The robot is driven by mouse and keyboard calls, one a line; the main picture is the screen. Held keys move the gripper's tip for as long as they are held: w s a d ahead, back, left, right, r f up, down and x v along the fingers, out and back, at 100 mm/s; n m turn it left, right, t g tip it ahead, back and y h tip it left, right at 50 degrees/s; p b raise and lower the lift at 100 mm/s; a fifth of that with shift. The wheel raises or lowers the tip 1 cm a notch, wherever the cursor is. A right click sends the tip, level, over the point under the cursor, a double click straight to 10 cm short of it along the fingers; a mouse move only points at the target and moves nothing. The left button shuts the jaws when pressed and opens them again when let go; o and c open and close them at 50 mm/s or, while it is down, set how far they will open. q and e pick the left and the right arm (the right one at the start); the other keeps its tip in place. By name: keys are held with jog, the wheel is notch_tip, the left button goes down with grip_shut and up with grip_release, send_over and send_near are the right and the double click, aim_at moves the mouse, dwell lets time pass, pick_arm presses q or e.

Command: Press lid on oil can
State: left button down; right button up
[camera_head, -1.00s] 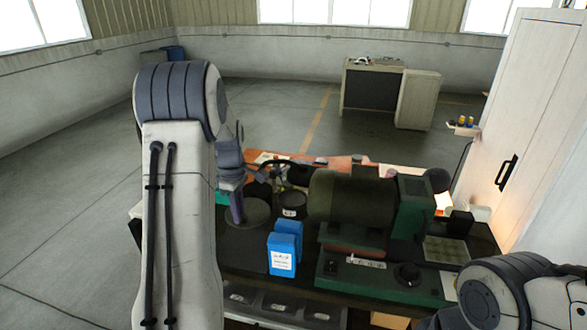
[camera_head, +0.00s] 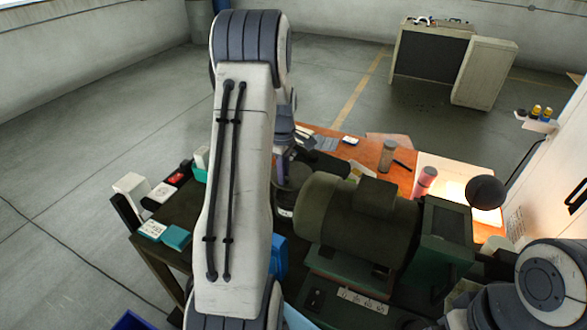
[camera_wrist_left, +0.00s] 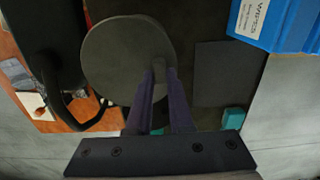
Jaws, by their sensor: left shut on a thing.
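The lid (camera_wrist_left: 118,60) is a flat dark grey disc that fills the upper middle of the left wrist view. My left gripper (camera_wrist_left: 159,72) is shut on a small grey grip standing on the disc. In the head view the left gripper (camera_head: 280,172) is mostly hidden behind my own arm. The oil can (camera_head: 286,212) is dark with a white label, and only a sliver shows beside my arm. It is hidden in the left wrist view, so I cannot tell whether lid and can touch. My right arm enters at lower right; its gripper is out of view.
A blue carton (camera_wrist_left: 278,18) stands close by, partly hidden in the head view (camera_head: 279,256). A large green machine (camera_head: 350,220) stands right of the can. A black object (camera_wrist_left: 50,40) lies left of the lid. Small boxes (camera_head: 152,229) sit at the table's left end.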

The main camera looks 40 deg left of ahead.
pick_arm(q)
jog(key=shift+f, duration=0.3)
notch_tip(320, 180, down, 2)
jog(key=shift+w+b, duration=0.1)
jog(key=shift+b, duration=0.95)
jog(key=shift+f+b, duration=0.7)
jog(key=shift+f, duration=0.2)
jog(key=shift+f+b, duration=0.65)
jog(key=shift+f, duration=0.35)
jog(key=shift+f+p, duration=0.15)
jog(key=shift+p, duration=0.2)
jog(key=shift+c, duration=1.3)
grip_release()
